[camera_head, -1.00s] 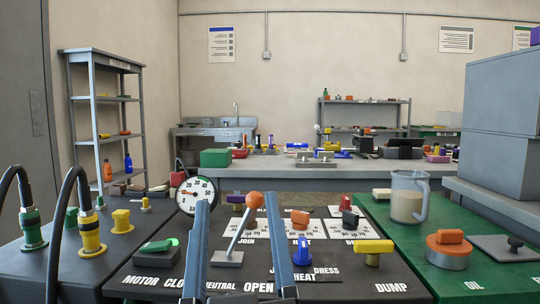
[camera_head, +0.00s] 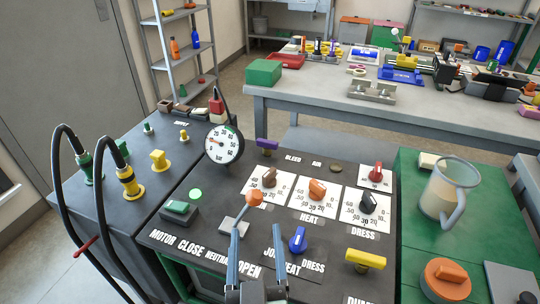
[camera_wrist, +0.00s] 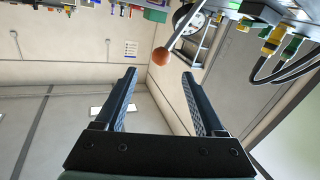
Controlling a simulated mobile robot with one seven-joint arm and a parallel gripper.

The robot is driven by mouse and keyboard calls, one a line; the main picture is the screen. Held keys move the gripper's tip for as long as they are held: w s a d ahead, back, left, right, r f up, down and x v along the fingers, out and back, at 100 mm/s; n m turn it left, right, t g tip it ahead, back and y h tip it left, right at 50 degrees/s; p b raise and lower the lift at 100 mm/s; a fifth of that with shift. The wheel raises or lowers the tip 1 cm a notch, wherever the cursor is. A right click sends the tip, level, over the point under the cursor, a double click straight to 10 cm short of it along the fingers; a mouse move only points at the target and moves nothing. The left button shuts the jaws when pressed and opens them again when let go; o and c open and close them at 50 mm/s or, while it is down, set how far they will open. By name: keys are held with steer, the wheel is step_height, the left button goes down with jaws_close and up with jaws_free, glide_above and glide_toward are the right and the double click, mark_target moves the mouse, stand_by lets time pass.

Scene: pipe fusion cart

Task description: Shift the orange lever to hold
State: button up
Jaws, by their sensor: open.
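The orange-balled lever (camera_head: 255,198) stands on a grey base plate on the dark control panel (camera_head: 190,250), tilted up and to the right in the head view. Labels CLOSE, NEUTRAL and OPEN are printed near its base; I cannot see a "hold" label. My gripper (camera_head: 259,236) is open and empty, with its fingers in front of the lever and partly covering the panel lettering. In the wrist view, the ball (camera_wrist: 160,56) shows beyond and between the fingertips of my gripper (camera_wrist: 158,74). Contact with the lever is not visible.
A green-lit button (camera_head: 180,208) lies left of the lever and a blue knob (camera_head: 298,240) right of it. A pressure gauge (camera_head: 223,145), several dials and a yellow handle (camera_head: 365,259) surround them. A clear jug (camera_head: 440,190) stands on the green surface at right.

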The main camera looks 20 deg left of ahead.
mark_target(245, 211)
steer(key=p+x, duration=0.3)
steer(key=x, duration=0.9)
steer(key=shift+w+a+p, duration=0.25)
steer(key=shift+w+p, duration=0.1)
jaws_close()
stand_by(1.0)
